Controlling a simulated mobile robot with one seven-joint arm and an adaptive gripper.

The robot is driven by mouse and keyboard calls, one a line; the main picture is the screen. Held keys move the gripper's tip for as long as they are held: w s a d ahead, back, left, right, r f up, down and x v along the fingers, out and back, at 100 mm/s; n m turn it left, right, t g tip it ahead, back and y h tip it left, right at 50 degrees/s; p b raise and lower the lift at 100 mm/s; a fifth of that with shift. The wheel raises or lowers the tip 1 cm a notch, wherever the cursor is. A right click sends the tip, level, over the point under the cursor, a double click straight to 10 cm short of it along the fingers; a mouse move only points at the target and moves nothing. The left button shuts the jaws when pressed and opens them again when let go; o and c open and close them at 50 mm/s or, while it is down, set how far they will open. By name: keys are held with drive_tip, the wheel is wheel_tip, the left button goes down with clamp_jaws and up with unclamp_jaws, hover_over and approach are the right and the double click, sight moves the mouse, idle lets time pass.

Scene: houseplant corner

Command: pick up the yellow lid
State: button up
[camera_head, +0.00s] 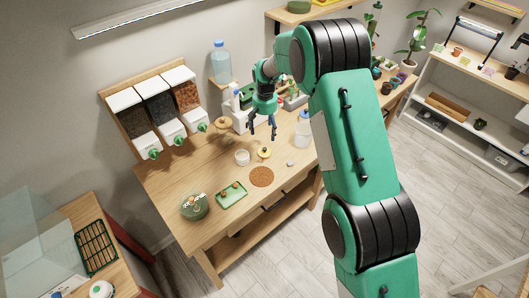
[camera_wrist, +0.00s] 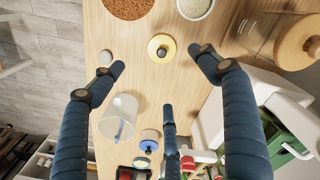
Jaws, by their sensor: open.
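The yellow lid (camera_wrist: 154,42) is a small yellow disc with a pale ring and a dark knob, lying flat on the wooden table.
A white bowl (camera_wrist: 195,7), a brown mat (camera_wrist: 128,6) and a small pale stone (camera_wrist: 105,56) lie near the lid. A clear cup (camera_wrist: 117,117) and a glass jar with a wooden top (camera_wrist: 298,42) stand nearby. A green tray (camera_head: 232,195) is further left.

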sight(265, 149)
drive_tip(key=shift+a+f, duration=0.1)
drive_tip(key=shift+f, duration=0.05)
drive_tip(key=shift+f, duration=0.15)
drive_tip(key=shift+f, duration=4.2)
drive_tip(key=shift+s+f, duration=0.1)
drive_tip(key=shift+f, duration=2.5)
drive_tip(key=c, duration=0.9)
